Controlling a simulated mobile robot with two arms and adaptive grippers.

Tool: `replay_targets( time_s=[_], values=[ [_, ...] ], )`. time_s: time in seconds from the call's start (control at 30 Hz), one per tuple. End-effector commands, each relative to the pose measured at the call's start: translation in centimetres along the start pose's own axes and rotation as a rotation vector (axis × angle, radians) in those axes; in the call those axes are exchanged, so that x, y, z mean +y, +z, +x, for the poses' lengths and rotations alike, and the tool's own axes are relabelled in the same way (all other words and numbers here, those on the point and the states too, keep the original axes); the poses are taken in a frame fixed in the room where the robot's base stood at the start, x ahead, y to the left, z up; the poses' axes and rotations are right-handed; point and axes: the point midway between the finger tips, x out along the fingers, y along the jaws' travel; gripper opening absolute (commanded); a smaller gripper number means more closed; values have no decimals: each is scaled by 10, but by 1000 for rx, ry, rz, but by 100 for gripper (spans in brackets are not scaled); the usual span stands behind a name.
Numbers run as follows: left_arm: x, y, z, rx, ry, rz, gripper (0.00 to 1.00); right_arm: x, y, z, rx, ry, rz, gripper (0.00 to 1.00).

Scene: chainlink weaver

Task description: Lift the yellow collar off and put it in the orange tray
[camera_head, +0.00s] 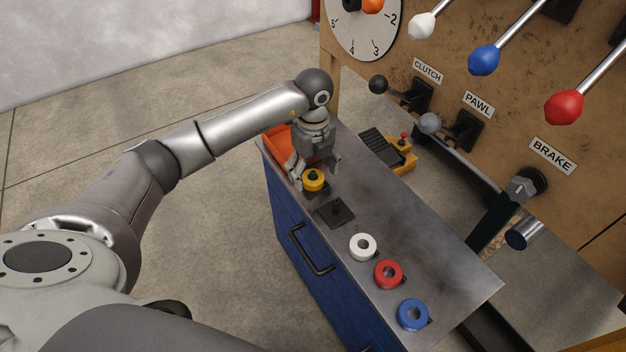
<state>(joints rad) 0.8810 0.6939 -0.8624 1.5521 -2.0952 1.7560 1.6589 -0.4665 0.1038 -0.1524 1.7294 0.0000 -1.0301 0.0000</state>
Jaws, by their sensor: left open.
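The yellow collar (314,176) sits around a dark post at the far part of the metal bench top. My left gripper (315,176) is open, pointing down, with its fingers on either side of the yellow collar. I cannot tell whether the fingers touch it. The orange tray (279,142) is at the far left corner of the bench, partly hidden behind my left gripper and wrist. My right gripper is not in view.
An empty dark base with a post (337,212) stands nearer. White (362,247), red (388,274) and blue (412,314) collars line the bench (440,262). A yellow pedal (400,155) is beyond the bench. A panel with levers rises at the right.

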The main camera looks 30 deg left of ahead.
Motion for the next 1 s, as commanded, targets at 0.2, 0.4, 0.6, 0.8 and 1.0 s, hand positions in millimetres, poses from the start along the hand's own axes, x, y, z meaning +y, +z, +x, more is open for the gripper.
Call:
replay_targets(
  time_s=[0.2, 0.4, 0.6, 0.8, 1.0],
  values=[
    [0, 1, 18, -1, -1, -1, 73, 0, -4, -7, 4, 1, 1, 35],
    [0, 1, 18, -1, -1, -1, 72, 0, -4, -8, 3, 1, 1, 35],
    [0, 1, 18, -1, -1, -1, 46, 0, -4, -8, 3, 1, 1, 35],
    [0, 1, 18, -1, -1, -1, 20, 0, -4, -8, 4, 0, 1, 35],
    [0, 1, 17, -1, -2, -1, 16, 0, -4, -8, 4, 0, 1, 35]
  ],
)
